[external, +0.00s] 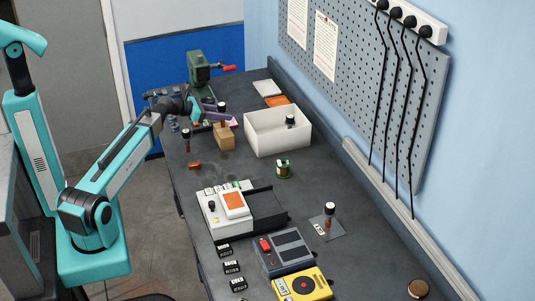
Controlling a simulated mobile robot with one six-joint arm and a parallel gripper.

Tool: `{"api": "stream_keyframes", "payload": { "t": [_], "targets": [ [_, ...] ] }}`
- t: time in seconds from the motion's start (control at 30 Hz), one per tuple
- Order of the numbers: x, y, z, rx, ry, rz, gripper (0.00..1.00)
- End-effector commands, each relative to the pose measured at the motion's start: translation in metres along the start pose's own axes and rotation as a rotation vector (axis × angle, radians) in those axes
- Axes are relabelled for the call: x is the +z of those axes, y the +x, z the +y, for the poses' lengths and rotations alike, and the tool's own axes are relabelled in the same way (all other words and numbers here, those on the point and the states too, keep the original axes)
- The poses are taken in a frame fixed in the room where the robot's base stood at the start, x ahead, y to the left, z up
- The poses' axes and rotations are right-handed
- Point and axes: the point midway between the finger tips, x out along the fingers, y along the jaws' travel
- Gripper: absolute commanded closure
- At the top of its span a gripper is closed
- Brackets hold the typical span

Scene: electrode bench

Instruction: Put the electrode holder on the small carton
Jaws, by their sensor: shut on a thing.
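The small carton (224,138) is a brown box on the far part of the bench. An electrode holder (222,108), dark-topped with a pale band and a copper-coloured lower part, is upright directly over the carton. My gripper (212,115) reaches in from the left and is shut on this holder. The holder's lower end is at the carton's top; I cannot tell whether it touches. The fingertips are small and partly hidden.
Similar upright pieces stand left of the carton (186,139), in the white bin (262,142) and on a grey plate (329,216). A green vise (200,68) is behind. A white device (222,212) and a green-and-copper spool (283,169) are nearer.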

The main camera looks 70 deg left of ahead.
Motion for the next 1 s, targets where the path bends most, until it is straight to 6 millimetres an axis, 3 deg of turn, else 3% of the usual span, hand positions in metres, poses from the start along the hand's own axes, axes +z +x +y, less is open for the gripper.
{"api": "stream_keyframes", "payload": {
  "t": [0.27, 0.73, 0.77, 0.8, 0.87, 1.0],
  "targets": [
    [-0.017, 0.007, 0.0, 0.001, 0.0, -0.001, 0.93],
    [-0.021, 0.009, 0.0, 0.001, 0.0, -0.001, 0.93],
    [-0.021, 0.009, 0.0, 0.001, 0.0, 0.0, 0.6],
    [-0.021, 0.009, 0.0, 0.001, 0.0, 0.0, 0.53],
    [-0.021, 0.009, 0.0, 0.001, 0.0, 0.0, 0.45],
    [-0.021, 0.009, 0.0, 0.001, 0.001, 0.0, 0.45]
  ]
}}
